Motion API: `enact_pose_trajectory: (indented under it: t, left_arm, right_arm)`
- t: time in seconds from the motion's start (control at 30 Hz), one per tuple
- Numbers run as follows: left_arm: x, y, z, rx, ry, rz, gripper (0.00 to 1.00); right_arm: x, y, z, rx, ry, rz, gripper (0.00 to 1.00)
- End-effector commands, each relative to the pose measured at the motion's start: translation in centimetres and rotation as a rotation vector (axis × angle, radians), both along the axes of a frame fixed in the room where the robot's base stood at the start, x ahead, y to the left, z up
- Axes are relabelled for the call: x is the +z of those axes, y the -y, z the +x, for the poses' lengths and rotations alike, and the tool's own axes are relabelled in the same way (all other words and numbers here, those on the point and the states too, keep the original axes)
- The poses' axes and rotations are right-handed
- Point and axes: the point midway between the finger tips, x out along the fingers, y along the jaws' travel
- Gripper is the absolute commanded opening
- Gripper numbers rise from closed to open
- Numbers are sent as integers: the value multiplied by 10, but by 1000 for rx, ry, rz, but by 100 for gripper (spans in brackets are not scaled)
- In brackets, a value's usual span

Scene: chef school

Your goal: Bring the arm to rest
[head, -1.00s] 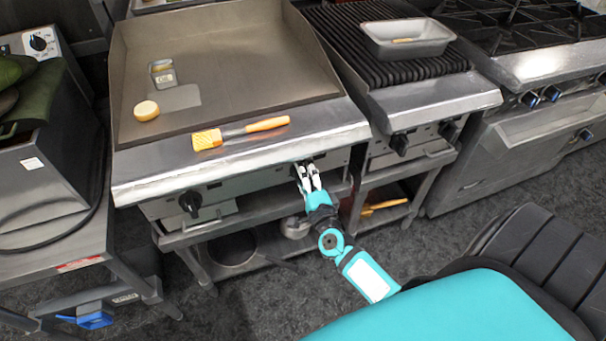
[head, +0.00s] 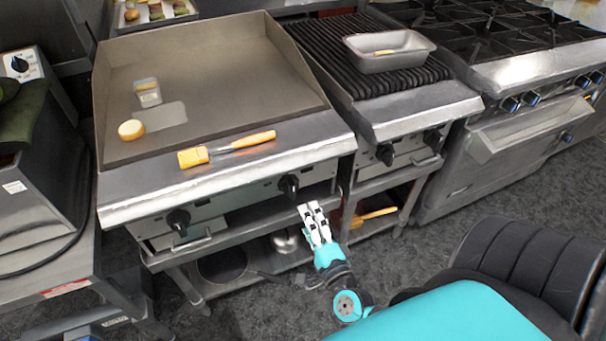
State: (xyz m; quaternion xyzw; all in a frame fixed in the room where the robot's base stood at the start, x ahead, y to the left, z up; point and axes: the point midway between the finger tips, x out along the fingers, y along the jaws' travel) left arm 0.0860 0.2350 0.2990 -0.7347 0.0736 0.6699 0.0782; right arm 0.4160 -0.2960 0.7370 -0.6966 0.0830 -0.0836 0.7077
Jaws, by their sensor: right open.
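My right arm comes in from the lower right. Its gripper (head: 311,208) is open and empty, in front of the griddle (head: 222,68) and just below its right control knob (head: 288,187). In the picture, a small gap shows between the fingertips and the knob. My left gripper and left arm are not in view.
A basting brush (head: 228,148) lies on the griddle's front ledge. A round yellow item (head: 131,130) and a small container (head: 148,92) stand on the plate. A metal pan (head: 390,50) rests on the grill. Floor (head: 420,245) is clear at centre right.

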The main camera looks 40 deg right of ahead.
Motion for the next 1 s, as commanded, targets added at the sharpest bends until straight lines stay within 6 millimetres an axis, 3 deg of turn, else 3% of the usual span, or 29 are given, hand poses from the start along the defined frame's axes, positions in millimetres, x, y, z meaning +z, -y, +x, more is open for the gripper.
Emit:
enact_pose_trajectory:
  t: [0.67,0.77,0.83,1.0]
  left_arm:
    - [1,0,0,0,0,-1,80]
    - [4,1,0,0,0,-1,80]
    - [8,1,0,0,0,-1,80]
    - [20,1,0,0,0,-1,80]
  right_arm:
    - [-3,-2,-4,4,-10,-10,81]
    - [-26,-9,-5,38,-77,-77,81]
    - [-58,-19,-8,90,-168,-173,81]
    - [-170,-51,-43,323,-484,-504,81]
